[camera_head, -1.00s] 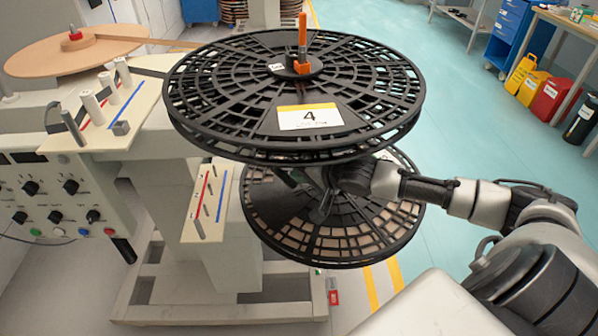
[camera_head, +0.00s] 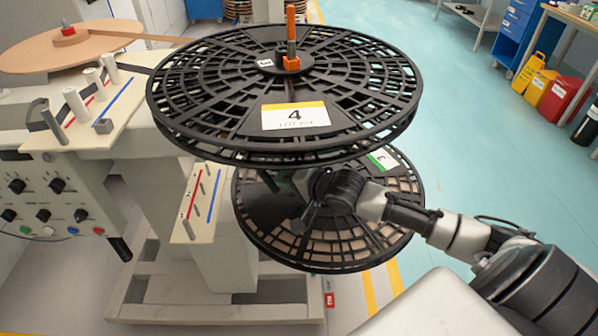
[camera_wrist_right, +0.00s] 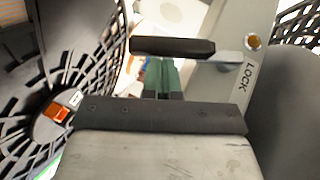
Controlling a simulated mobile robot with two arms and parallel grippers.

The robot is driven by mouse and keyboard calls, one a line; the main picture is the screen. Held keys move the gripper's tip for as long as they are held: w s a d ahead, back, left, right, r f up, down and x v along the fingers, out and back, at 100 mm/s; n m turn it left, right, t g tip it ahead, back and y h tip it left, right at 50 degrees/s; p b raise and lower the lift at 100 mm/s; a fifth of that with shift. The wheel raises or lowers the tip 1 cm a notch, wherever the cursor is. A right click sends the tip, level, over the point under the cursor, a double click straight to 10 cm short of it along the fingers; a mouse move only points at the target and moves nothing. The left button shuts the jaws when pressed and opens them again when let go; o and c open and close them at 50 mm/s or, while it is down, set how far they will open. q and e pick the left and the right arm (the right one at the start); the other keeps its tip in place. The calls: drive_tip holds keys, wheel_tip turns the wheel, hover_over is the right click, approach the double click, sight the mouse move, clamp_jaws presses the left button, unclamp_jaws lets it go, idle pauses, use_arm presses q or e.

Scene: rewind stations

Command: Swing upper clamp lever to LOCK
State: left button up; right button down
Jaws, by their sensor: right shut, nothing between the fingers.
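In the right wrist view, a lever with a black bar handle (camera_wrist_right: 172,47) and a short grey arm (camera_wrist_right: 235,62) lies across the picture. The word LOCK (camera_wrist_right: 244,77) is printed on the grey plate beside it, near an orange-yellow round knob (camera_wrist_right: 253,41). My right gripper's green fingers (camera_wrist_right: 162,80) are shut and empty, just below the handle in the picture; I cannot tell whether they touch it. In the head view my right gripper (camera_head: 300,187) is between the two reels, partly under the upper one, and the lever is hidden. My left gripper is not in view.
The large black upper reel (camera_head: 200,99), marked 4, has an orange upright piece (camera_head: 291,42) at its hub. The lower reel (camera_head: 345,254) lies beneath my right arm. A control panel (camera_head: 50,195) stands at left. Open floor (camera_head: 470,130) lies at right.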

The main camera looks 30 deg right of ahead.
sight(271, 188)
drive_tip(key=shift+w+a+f+m+t+y+b, duration=0.15)
drive_tip(key=shift+w+a+f+m+t+y, duration=0.1)
drive_tip(key=shift+a+f+t, duration=0.15)
drive_tip(key=shift+w+a+f+m+t+y+b, duration=0.15)
drive_tip(key=shift+w+a+f+m+t+y, duration=0.1)
drive_tip(key=shift+a+t, duration=0.15)
drive_tip(key=shift+w+a, duration=0.1)
drive_tip(key=shift+a, duration=0.25)
drive_tip(key=shift+w+a+f+p, duration=0.15)
drive_tip(key=shift+a+f+p, duration=0.05)
drive_tip(key=shift+a+p, duration=0.1)
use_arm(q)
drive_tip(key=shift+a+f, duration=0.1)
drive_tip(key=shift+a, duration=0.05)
use_arm(e)
drive_tip(key=shift+w+a+f, duration=0.15)
drive_tip(key=shift+a+f, duration=0.05)
drive_tip(key=shift+f, duration=0.1)
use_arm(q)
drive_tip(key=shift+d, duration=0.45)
